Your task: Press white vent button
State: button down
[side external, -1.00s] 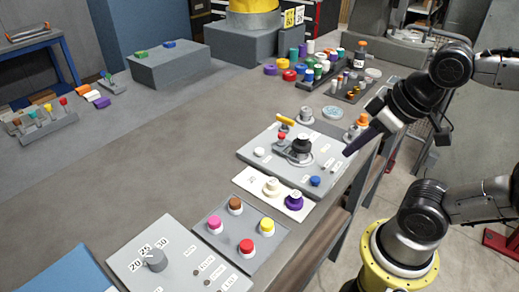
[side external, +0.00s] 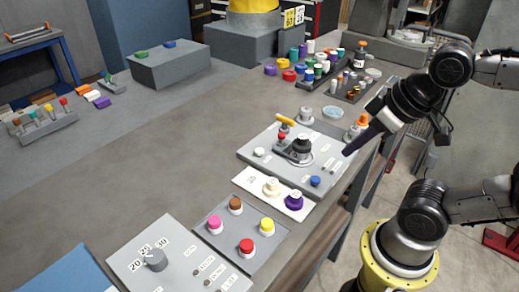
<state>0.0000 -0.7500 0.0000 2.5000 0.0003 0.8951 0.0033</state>
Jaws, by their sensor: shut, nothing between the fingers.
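A small white button (side external: 259,152) sits at the left of a grey panel (side external: 275,138) on the table. A cream-white button (side external: 271,187) stands on a pale plate in front of that panel, beside a purple one (side external: 294,200). The labels are too small to read, so I cannot tell which one is the vent button. My gripper (side external: 348,151) is shut and empty, with its dark tip pointing down and left near the panel's right edge. It is apart from both white buttons. I cannot tell its exact height above the panel.
The grey panel also carries a black knob (side external: 302,144), a blue button (side external: 315,181) and a red button with a yellow handle near it. A grey plate with pink, brown, red and yellow buttons (side external: 246,246) lies nearer. Bottles and jars crowd the back.

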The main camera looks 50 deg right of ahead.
jog(key=w+a+r+m+t+y, duration=0.1)
jog(key=w+a+r+m+t, duration=0.15)
jog(key=w+r, duration=0.4)
jog(key=m+t, duration=0.1)
jog(key=m, duration=0.4)
send_over(262, 152)
notch_tip(262, 152, down, 9)
jog(key=shift+f, duration=4.35)
jog(key=shift+f, duration=0.2)
jog(key=shift+f, duration=0.2)
